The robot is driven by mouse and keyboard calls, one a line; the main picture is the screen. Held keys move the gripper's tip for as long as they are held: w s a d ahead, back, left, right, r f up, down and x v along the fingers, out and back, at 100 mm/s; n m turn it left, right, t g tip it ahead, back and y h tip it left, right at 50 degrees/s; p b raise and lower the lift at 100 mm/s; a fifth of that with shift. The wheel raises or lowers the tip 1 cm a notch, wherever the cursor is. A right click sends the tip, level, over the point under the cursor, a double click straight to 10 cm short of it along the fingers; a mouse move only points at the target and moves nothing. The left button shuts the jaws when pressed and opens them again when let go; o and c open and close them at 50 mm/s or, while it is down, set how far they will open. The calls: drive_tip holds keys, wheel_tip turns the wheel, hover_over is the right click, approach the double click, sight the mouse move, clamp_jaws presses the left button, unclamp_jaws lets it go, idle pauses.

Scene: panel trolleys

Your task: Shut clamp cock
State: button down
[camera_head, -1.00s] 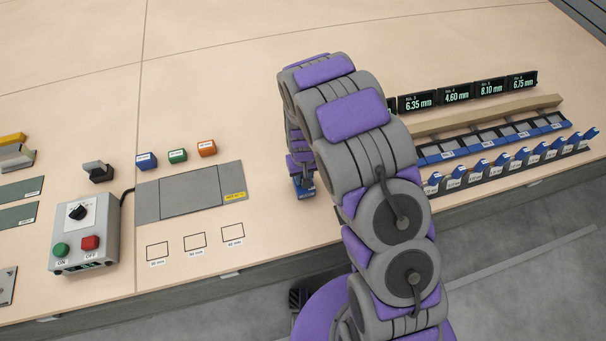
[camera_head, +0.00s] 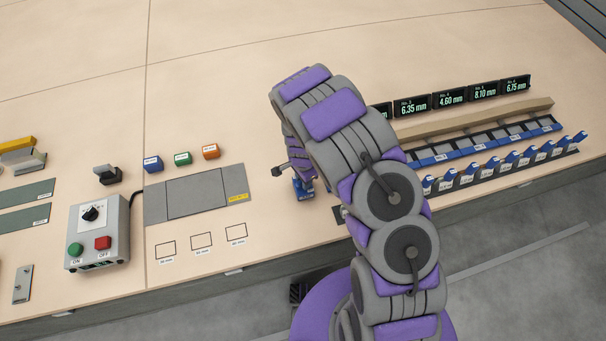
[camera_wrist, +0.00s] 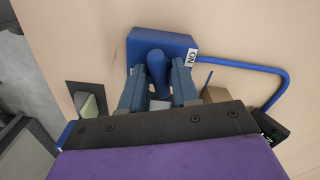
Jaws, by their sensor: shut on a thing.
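My gripper (camera_wrist: 158,74) is shut on this lever, with one finger on each side. In the head view, my gripper (camera_head: 303,178) is low over the table, and a bit of blue (camera_head: 305,194) shows beneath it. My arm hides most of the cock there.
A blue hose (camera_wrist: 285,80) curves from the block. A dark plate with a pale part (camera_wrist: 88,104) lies to its left. Left of my arm are grey pads (camera_head: 196,192), small coloured blocks and a switch box (camera_head: 98,232). Racks and displays (camera_head: 450,96) stand to the right.

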drive_tip(key=m, duration=0.3)
drive_tip(key=c, duration=1.1)
unclamp_jaws()
drive_tip(key=shift+a, duration=0.15)
drive_tip(key=shift+r, duration=0.1)
drive_tip(key=shift+r+p, duration=1.2)
drive_tip(key=shift+r, duration=2.2)
drive_tip(key=shift+r, duration=0.1)
